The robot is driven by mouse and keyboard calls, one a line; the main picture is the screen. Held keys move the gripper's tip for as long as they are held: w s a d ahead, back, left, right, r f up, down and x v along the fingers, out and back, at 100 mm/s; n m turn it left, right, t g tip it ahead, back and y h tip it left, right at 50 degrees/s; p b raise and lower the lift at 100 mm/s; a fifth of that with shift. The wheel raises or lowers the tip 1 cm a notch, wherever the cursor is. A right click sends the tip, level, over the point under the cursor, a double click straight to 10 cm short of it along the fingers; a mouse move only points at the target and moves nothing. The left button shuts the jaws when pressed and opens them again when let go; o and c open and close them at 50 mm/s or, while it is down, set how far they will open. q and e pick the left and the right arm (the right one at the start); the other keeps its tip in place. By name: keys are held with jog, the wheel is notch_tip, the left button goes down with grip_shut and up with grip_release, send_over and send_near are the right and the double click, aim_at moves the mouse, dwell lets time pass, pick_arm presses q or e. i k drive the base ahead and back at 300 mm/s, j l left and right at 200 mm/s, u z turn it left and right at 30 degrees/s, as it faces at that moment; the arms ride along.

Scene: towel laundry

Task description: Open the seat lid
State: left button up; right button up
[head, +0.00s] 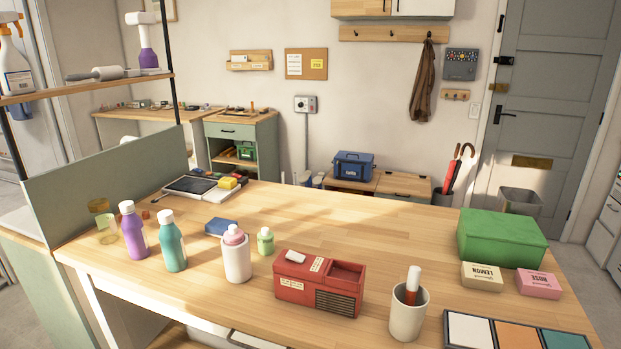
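Against the back wall, past the large table, stands a low wooden bench with a flat top in two sections. The left section (357,183) carries a blue tool case (353,166) with a handle. The front of the bench is mostly hidden by the table. Neither of my grippers is in view.
The large wooden table (340,225) fills the foreground, with several bottles, a red box (319,283), a white cup (408,312) and a green box (501,238) on it. An umbrella stand (443,197) is right of the bench. A grey bin (519,202) stands by the door.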

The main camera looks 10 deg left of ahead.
aim_at(404, 185)
jog(key=i+j+u, duration=0.15)
jog(key=j+u, duration=0.3)
jog(key=i+j+u, duration=0.2)
jog(key=j+u, duration=0.2)
jog(key=i+j+u, duration=0.25)
jog(key=j+u, duration=0.2)
jog(key=i+j+u, duration=0.25)
jog(key=u, duration=0.15)
jog(key=i+j+u, duration=0.45)
jog(key=i, duration=0.3)
jog(key=i+u, duration=0.45)
jog(key=i, duration=0.35)
jog(key=i+j+z, duration=0.1)
jog(key=i, duration=1.55)
jog(key=i+l+z, duration=0.1)
jog(key=i+z, duration=0.85)
jog(key=i+j+z, duration=0.45)
jog(key=i+l+z, duration=0.3)
jog(key=i+z, duration=0.65)
jog(key=i+j+z, duration=0.1)
jog(key=i+z, duration=0.35)
jog(key=i, duration=0.2)
jog(key=i+z, duration=0.2)
jog(key=i, duration=0.4)
jog(key=i+z, duration=0.2)
jog(key=i, duration=0.35)
jog(key=i+j+z, duration=0.2)
jog(key=i, duration=0.4)
jog(key=z, duration=0.75)
